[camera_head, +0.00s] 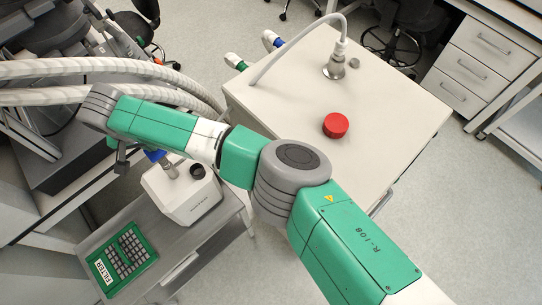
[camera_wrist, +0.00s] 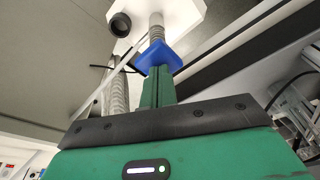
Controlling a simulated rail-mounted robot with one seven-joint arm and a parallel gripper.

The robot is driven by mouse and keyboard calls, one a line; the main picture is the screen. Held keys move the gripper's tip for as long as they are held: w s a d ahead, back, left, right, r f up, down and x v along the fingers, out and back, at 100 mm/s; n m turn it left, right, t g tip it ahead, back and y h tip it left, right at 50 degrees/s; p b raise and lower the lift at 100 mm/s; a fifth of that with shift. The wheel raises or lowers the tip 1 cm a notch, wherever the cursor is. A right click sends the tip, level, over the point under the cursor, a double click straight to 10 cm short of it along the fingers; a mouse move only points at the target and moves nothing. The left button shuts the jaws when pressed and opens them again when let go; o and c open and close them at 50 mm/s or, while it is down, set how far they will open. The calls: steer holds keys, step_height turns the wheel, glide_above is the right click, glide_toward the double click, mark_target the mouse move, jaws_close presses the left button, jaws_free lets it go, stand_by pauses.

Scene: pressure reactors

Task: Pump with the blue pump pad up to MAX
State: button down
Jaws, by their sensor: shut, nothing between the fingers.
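The blue pump pad (camera_head: 154,156) sits on a metal stem on top of a small white device (camera_head: 190,202) at the lower left of the head view. It also shows in the wrist view (camera_wrist: 157,54), on a ribbed metal stem. My gripper is shut and empty. Its green fingers (camera_wrist: 158,80) point at the pad and overlap its near edge in the wrist view; I cannot tell whether they touch it. In the head view my arm hides most of the gripper. No MAX mark or gauge is readable.
A black round knob (camera_head: 197,171) is beside the pad. A green keypad labelled FILTER (camera_head: 122,260) lies on the grey bench. A large white cabinet (camera_head: 400,125) with a red button (camera_head: 336,125) stands to the right. Thick white hoses (camera_head: 60,95) run behind my arm.

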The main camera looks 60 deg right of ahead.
steer(key=shift+r, duration=0.7)
steer(key=shift+f, duration=0.1)
steer(key=shift+f+b, duration=1.6)
steer(key=shift+f, duration=2.15)
step_height(320, 180, up, 8)
steer(key=p, duration=0.8)
steer(key=shift+f, duration=0.25)
